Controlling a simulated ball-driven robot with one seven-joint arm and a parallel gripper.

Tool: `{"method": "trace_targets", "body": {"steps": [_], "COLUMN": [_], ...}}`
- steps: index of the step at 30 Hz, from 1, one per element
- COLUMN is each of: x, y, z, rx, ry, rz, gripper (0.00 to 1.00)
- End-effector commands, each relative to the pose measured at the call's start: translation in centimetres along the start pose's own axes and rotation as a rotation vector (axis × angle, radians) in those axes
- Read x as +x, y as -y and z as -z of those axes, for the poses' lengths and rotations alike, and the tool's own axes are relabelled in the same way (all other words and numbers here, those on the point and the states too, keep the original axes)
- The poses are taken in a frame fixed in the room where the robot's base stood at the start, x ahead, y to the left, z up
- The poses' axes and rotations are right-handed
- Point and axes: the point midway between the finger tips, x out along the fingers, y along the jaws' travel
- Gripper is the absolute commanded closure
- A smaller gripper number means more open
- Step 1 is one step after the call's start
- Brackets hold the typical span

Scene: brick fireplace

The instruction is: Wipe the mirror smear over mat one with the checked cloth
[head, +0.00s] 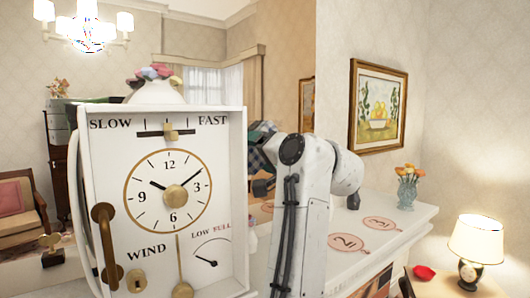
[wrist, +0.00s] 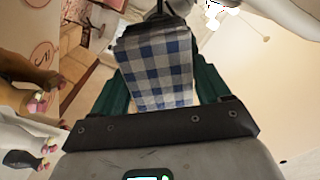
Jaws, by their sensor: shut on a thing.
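My gripper (head: 262,134) has green fingers and is shut on the blue-and-white checked cloth (head: 259,160). In the head view both are partly hidden behind the white clock case and my arm. In the wrist view the cloth (wrist: 155,70) hangs flat between the fingers and extends beyond them. Mat two (head: 345,242) and mat three (head: 382,223) are round pink mats on the white mantel shelf. A sliver of another pink mat (head: 267,207) shows behind my arm, its number hidden. I cannot make out the smear or tell the mirror's edges.
A large white clock case (head: 236,150) stands close in front at the left and blocks much of the view. Flowers in a glass vase (head: 407,188) stand on the shelf's far right. A framed picture (head: 379,107) hangs above. A lit lamp (head: 476,245) stands lower right.

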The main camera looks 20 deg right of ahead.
Motion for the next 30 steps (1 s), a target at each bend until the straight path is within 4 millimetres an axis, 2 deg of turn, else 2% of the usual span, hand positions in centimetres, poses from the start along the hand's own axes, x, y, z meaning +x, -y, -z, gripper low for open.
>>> {"method": "trace_targets", "body": {"steps": [11, 16, 30], "x": [0.0, -0.1, -0.3], "y": [1.9, 1.5, -0.8], "z": [1.0, 1.4, 4.2], "rx": [-0.002, -0.002, -0.001], "ry": [0.006, 0.004, 0.002], "rz": [0.006, 0.004, 0.002], "gripper": [0.48, 0.48, 0.48]}}
